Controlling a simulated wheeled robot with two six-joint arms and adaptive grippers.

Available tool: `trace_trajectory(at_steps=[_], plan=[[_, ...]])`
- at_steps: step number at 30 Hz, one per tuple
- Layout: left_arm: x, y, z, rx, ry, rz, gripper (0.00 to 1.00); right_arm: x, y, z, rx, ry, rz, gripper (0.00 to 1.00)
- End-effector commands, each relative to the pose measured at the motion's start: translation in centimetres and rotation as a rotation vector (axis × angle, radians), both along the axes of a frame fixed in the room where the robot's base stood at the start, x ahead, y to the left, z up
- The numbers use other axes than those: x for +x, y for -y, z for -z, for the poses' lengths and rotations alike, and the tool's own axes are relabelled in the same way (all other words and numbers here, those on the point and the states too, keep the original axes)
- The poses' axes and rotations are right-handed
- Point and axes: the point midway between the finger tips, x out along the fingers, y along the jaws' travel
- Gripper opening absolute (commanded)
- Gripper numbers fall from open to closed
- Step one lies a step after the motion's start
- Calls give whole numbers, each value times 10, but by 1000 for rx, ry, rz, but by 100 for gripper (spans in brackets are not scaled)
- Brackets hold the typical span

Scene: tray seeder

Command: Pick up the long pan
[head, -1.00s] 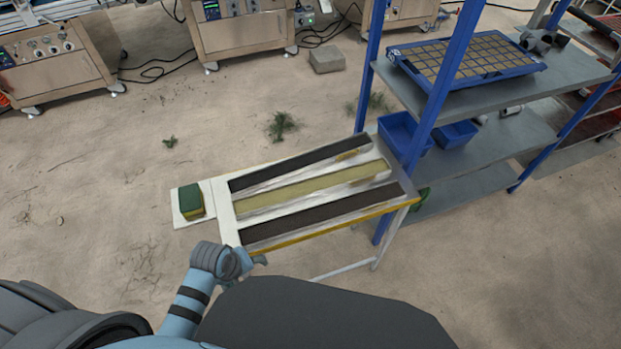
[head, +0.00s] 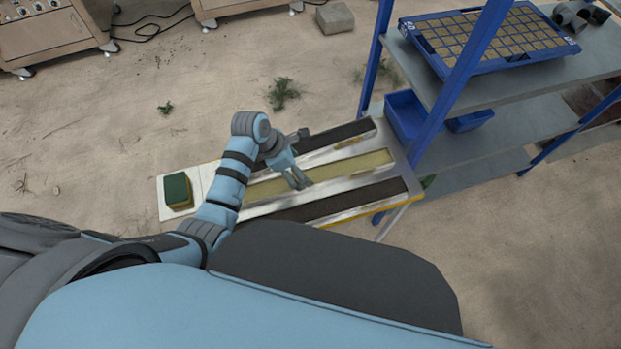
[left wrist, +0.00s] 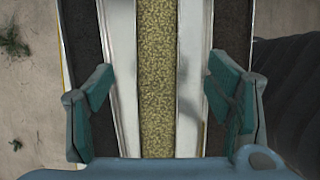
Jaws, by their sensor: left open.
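Three long, narrow pans lie side by side on the white table. The middle long pan (head: 345,167) holds yellowish grains, and in the left wrist view it (left wrist: 157,75) runs straight up the picture between my fingers. A dark-filled pan (head: 338,136) lies on its far side and another dark-filled pan (head: 355,200) on its near side. My left gripper (head: 299,181) is over the middle pan, open and empty; its green fingers (left wrist: 160,98) stand apart on either side of the pan. I cannot tell its height above the pan. My arm hides the pans' left ends.
A green and yellow sponge (head: 178,191) sits at the table's left end. A blue-framed shelf (head: 480,100) stands close at the right, with a blue cell tray (head: 432,56) on top and blue bins (head: 405,118) lower down. Sandy floor lies beyond the table.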

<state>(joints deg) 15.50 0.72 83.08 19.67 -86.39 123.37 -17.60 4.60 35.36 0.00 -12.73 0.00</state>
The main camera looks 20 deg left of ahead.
Motion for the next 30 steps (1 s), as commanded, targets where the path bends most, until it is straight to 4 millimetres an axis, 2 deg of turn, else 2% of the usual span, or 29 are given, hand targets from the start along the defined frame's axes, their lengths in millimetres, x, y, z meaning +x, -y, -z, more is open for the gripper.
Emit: trace_trajectory(at_steps=[1,5,12,19,28,30], plan=[[2,3,11,-1,0,-1,73,-1,0,8,1,-2,0,0],[6,8,24,0,2,1,73,0,-1,13,1,0,1,0],[16,24,63,2,1,1,73,9,-1,32,1,15,0,0],[17,24,62,2,3,1,72,8,-1,30,1,15,0,0],[17,24,62,3,2,1,24,8,-1,30,1,13,0,0],[17,24,62,2,4,0,22,8,-1,30,1,13,0,0]])
